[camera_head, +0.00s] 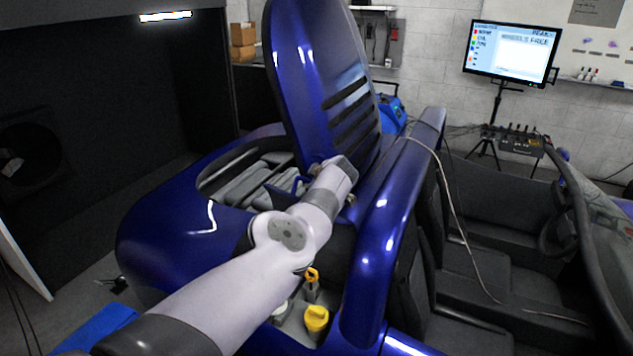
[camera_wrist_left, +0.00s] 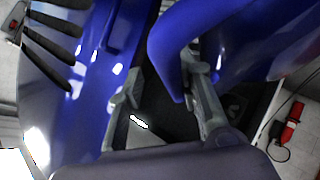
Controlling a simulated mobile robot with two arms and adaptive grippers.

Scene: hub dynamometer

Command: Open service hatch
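The service hatch (camera_head: 315,75) is a glossy blue panel with dark slots. It stands raised, nearly upright, above the opening (camera_head: 255,180) in the blue car body. In the left wrist view the slotted hatch (camera_wrist_left: 75,80) fills the left side. My left gripper (camera_head: 325,172) is at the hatch's lower edge in the head view, its fingertips mostly hidden by my own wrist. In the left wrist view its two fingers (camera_wrist_left: 165,90) are spread apart. A curved blue bar (camera_wrist_left: 168,62) comes down between them, close to the right finger; contact cannot be told. My right gripper is not in view.
Yellow caps (camera_head: 316,318) sit in a bay below my left arm. A blue roll hoop (camera_head: 385,235) and seats (camera_head: 480,265) are to the right, with a cable across. A monitor (camera_head: 510,52) stands behind. A dark enclosure is on the left.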

